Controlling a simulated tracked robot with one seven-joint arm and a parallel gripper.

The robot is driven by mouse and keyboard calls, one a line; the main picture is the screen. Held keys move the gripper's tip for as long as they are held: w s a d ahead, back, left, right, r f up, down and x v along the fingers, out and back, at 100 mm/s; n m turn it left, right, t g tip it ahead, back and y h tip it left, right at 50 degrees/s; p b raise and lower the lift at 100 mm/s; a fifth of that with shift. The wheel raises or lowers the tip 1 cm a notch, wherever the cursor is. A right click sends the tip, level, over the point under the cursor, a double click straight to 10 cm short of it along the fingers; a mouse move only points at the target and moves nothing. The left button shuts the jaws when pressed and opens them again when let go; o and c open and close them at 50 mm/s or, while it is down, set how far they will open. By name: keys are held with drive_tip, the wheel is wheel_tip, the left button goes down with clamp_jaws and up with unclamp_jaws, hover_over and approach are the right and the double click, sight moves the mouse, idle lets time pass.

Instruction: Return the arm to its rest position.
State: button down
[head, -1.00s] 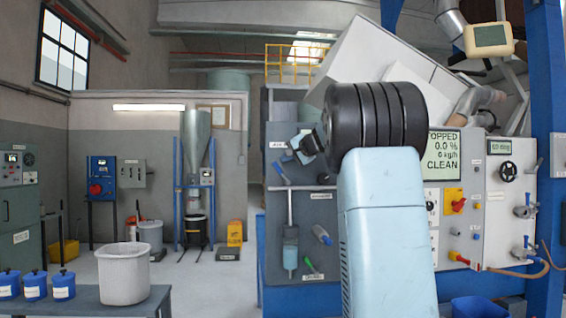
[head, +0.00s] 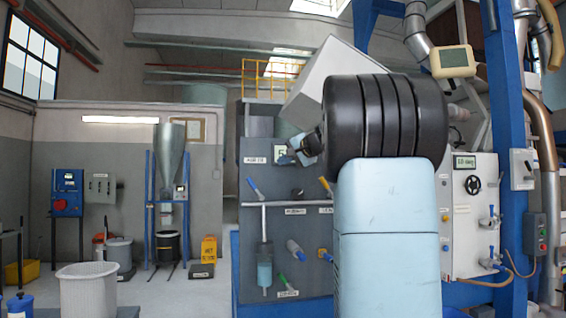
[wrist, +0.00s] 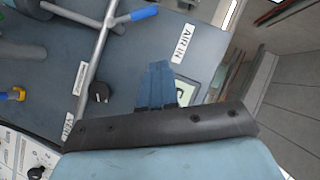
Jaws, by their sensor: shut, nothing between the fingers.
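My arm rises in the head view as a pale blue link with a thick black ribbed joint, in front of the grey panel (head: 262,225). My gripper (head: 309,147) shows small, just left of that joint, partly hidden by it. In the wrist view its dark blue fingers (wrist: 155,84) are together and empty. They appear in front of the panel, beside a small display (wrist: 187,93) and the "AIR IN" label (wrist: 184,43). I cannot tell the gap to the panel.
The panel carries a grey pipe (head: 285,204) and blue-handled valves. A pale control cabinet (head: 473,225) and blue post (head: 511,150) stand right. A white bin (head: 87,291) is lower left. Open floor lies before the hopper stand (head: 168,205).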

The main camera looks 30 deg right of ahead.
idle(0.3)
drive_tip(key=s+a+f+n+g, duration=0.55)
drive_tip(key=s+a+f, duration=0.95)
drive_tip(key=s+a, duration=0.35)
drive_tip(key=s+a+f+n+g+h, duration=0.1)
drive_tip(key=s+a+f+n, duration=0.1)
drive_tip(key=s+f, duration=0.6)
drive_tip(key=s+a+f+n+g+h, duration=0.2)
drive_tip(key=s+a+f+n, duration=0.1)
drive_tip(key=s+f, duration=0.6)
drive_tip(key=shift+s+a, duration=0.2)
drive_tip(key=shift+s, duration=0.25)
